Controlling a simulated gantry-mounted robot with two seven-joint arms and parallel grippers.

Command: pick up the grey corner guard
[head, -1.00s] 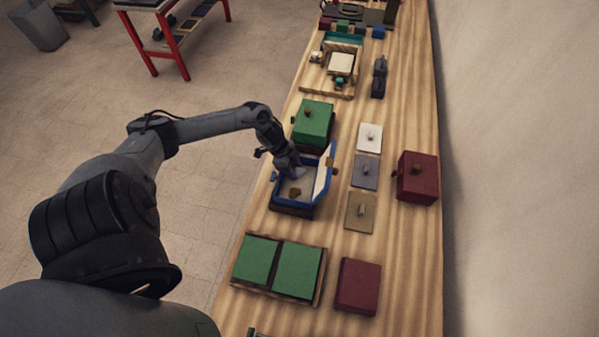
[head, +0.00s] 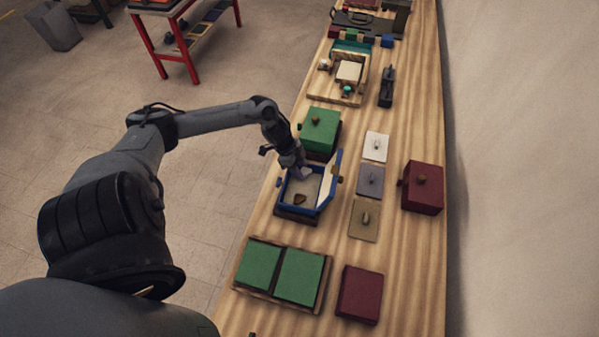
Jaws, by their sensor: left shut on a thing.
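An open blue box (head: 297,211) with a pale-lined lid stands upright at the right on the wooden bench. My left gripper (head: 303,170) is over the far end of this box, shut on a small light grey piece (head: 307,174), which looks like the grey corner guard. The fingers and the box's far wall partly hide it, and I cannot tell whether it still touches the box floor. A small brown piece (head: 300,199) lies inside the box nearer to me. My right gripper is not in view.
A green box (head: 320,130) stands just beyond the blue box. White, grey and tan knobbed plates (head: 365,221) and a dark red box (head: 424,188) lie to the right. Green panels in a tray (head: 258,265) and a dark red block (head: 360,294) are nearer.

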